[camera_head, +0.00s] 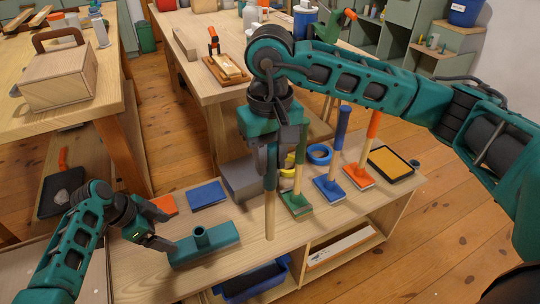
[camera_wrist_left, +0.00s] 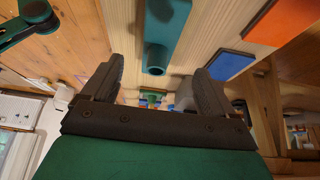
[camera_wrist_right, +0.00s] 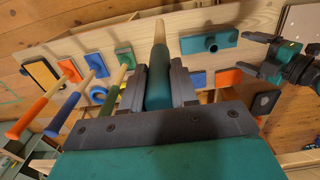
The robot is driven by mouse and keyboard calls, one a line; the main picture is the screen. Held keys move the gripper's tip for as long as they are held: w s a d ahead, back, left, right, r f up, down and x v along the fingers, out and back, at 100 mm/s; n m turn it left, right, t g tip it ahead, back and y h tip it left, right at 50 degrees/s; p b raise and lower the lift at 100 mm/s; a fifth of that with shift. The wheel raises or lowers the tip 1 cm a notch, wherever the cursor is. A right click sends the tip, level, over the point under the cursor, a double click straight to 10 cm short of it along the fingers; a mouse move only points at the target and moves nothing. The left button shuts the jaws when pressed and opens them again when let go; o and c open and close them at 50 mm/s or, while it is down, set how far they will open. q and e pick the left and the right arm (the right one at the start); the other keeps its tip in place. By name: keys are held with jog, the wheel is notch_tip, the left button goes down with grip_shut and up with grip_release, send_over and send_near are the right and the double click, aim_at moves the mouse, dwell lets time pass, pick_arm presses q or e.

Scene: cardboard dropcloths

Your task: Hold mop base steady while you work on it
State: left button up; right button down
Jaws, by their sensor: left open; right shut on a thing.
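The teal mop base (camera_head: 204,247) lies flat on the wooden bench, its round socket facing up. It also shows in the left wrist view (camera_wrist_left: 168,18) and in the right wrist view (camera_wrist_right: 205,42). My left gripper (camera_head: 166,244) is open at the left end of the base; I cannot tell whether it touches. In its wrist view the base lies beyond the open fingers (camera_wrist_left: 158,85). My right gripper (camera_head: 272,150) is shut on a mop handle (camera_head: 270,212) with a teal grip. The handle's bare wooden end points down, right of the base and apart from its socket.
Green, blue and orange small mops (camera_head: 331,187) stand on the bench to the right, near a black-framed yellow pad (camera_head: 390,163). A blue pad (camera_head: 207,195) and an orange one (camera_head: 165,204) lie behind the base. A grey box (camera_head: 240,178) sits behind the handle.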

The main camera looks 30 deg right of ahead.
aim_at(270, 180)
pick_arm(q)
notch_tip(270, 180, down, 5)
jog(key=b, duration=0.4)
pick_arm(e)
notch_tip(270, 180, down, 5)
jog(key=shift+r, duration=0.1)
pick_arm(q)
notch_tip(270, 180, down, 2)
jog(key=shift+f+b, duration=0.15)
jog(key=shift+b, duration=0.7)
pick_arm(e)
jog(key=shift+f, duration=0.55)
pick_arm(q)
jog(key=shift+f, duration=1.35)
jog(key=shift+c, duration=0.5)
jog(key=c, duration=0.8)
jog(key=shift+o, duration=0.2)
